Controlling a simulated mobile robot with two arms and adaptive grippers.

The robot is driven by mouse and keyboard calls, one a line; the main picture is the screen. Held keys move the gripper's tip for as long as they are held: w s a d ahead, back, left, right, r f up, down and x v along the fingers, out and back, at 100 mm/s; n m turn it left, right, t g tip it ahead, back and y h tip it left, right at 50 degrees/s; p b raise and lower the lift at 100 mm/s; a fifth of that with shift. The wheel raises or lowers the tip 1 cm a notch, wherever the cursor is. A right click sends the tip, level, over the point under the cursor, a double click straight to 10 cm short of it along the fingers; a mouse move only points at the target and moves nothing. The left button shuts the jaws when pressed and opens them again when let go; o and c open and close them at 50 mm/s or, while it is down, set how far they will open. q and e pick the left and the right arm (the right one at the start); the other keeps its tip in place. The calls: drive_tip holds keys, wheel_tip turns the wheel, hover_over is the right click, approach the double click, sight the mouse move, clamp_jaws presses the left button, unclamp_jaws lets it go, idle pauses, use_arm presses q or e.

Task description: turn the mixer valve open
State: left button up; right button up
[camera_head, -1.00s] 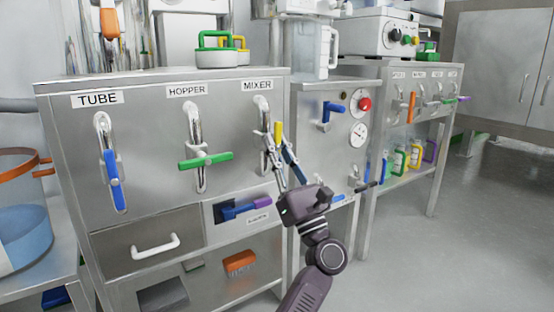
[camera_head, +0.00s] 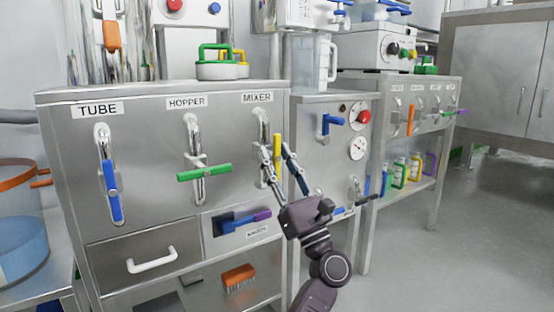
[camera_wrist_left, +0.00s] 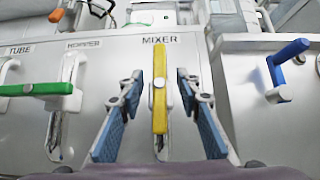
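The mixer valve is under the MIXER label on the steel panel. Its yellow handle (camera_head: 278,150) stands upright, and it also shows upright in the left wrist view (camera_wrist_left: 160,88). My left gripper (camera_head: 276,152) is at the handle, one finger on each side. In the left wrist view the blue-padded fingers (camera_wrist_left: 160,95) are spread wide, with a gap between each finger and the handle. In the head view the fingers partly cover the valve's pipe and handle. My right gripper is in neither view.
Left of the mixer valve are the hopper valve with a level green handle (camera_head: 204,172) and the tube valve with an upright blue handle (camera_head: 111,191). A drawer (camera_head: 146,262) is below. A blue lever (camera_head: 329,123) and gauge (camera_head: 357,148) are on the cabinet to the right.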

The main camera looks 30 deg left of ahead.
use_arm(q)
drive_tip(key=shift+d+f, duration=0.15)
drive_tip(key=v, duration=0.7)
idle(0.4)
